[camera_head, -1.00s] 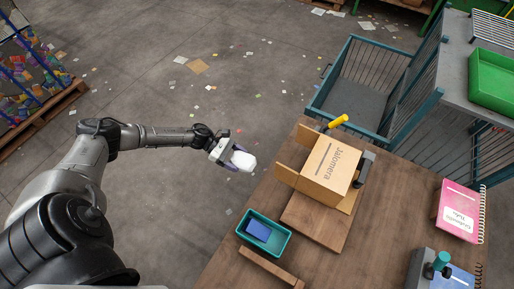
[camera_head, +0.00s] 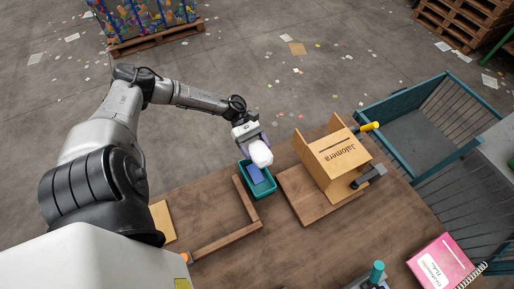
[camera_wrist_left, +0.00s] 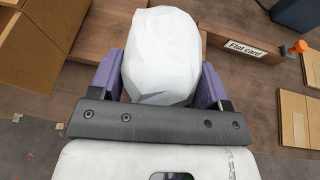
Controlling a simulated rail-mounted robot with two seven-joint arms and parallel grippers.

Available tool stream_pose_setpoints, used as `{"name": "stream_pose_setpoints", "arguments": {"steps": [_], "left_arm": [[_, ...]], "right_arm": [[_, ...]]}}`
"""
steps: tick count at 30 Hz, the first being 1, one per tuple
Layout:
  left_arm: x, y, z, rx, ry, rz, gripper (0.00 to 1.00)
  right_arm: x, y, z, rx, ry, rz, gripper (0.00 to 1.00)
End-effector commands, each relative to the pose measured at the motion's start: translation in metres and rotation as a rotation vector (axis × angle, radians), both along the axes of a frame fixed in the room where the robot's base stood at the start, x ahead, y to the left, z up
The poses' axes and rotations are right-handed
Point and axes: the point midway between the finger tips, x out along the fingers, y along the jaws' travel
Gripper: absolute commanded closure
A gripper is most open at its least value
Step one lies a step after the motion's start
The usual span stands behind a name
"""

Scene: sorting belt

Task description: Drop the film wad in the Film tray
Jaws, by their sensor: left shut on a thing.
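The film wad, a crumpled white lump (camera_head: 260,153), is held in my left gripper (camera_head: 253,143). In the left wrist view the wad (camera_wrist_left: 162,55) fills the space between the two purple fingers (camera_wrist_left: 160,85). In the head view the wad and fingers appear over the far end of a small teal tray (camera_head: 266,189) with a blue block (camera_head: 255,174) in it. The wad's height above the tray is unclear. No tray with a readable Film label shows. My right gripper is not in view.
A pink notebook (camera_head: 441,263) is at right. The middle tabletop is clear.

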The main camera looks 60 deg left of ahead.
Motion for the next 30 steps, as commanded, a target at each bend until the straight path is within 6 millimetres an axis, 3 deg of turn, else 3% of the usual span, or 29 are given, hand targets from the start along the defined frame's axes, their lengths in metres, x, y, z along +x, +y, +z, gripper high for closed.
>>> {"name": "stream_pose_setpoints", "arguments": {"steps": [10,24,30], "left_arm": [[-0.009,-0.003,-0.002,0.001,-0.001,-0.105,0.52],[-0.009,-0.003,-0.046,0.000,0.000,-0.104,0.52],[-0.009,-0.003,-0.055,0.000,-0.002,-0.103,0.52]], "right_arm": [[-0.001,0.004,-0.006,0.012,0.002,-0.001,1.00],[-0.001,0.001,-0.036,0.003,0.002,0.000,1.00],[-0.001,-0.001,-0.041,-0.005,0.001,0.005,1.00]]}}
